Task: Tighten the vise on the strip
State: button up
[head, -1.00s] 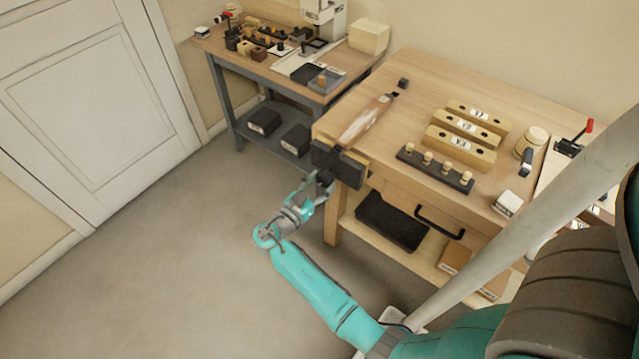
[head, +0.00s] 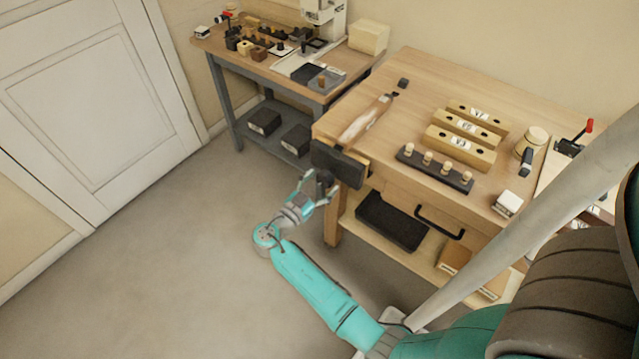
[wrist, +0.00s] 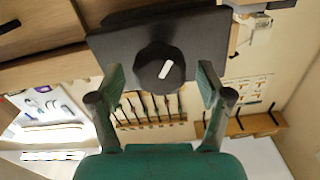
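The vise (head: 338,163) is a dark block on the bench's front left corner. In the wrist view its dark plate (wrist: 205,38) carries a round black knob (wrist: 150,75) with a white mark tilted to the right. My gripper (head: 318,184) is in front of and below the vise in the head view. In the wrist view my gripper (wrist: 158,88) is open, with one finger on each side of the knob and visible gaps to it. A pale wooden piece (head: 362,123) lies on the bench behind the vise; I cannot tell whether it is the strip or whether the jaws touch it.
The bench top (head: 420,85) also bears several labelled wooden blocks (head: 460,143) and a dark peg rail (head: 435,168). A drawer handle (head: 440,222) and a black bin (head: 392,220) are below. Another table (head: 345,85) stands behind. The floor to the left is clear.

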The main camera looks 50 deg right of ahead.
jog(key=a, duration=0.7)
dwell(0.6)
jog(key=shift+s, duration=0.1)
dwell(0.4)
jog(key=s+a+f+n+t+y, duration=0.2)
jog(key=s+f+n+t+y, duration=0.3)
jog(key=s+f+n, duration=0.45)
jog(key=s+a+f+n+t+y, duration=0.35)
jog(key=s+a+n+y, duration=0.35)
jog(key=s+a+y, duration=0.35)
jog(key=s+a+r+n+t, duration=0.1)
jog(key=s+r, duration=0.3)
jog(key=r, duration=0.4)
jog(key=s+a+r+t+y, duration=0.1)
jog(key=s+a+r+t, duration=0.2)
jog(key=r, duration=0.5)
jog(key=s+a+r+n+t+y, duration=0.1)
jog(key=s+a+r+t, duration=0.1)
jog(key=s+r, duration=0.3)
notch_tip(320, 180, up, 3)
jog(key=shift+s+a+f+n, duration=0.15)
jog(key=shift+a+n, duration=0.2)
jog(key=shift+a, duration=0.2)
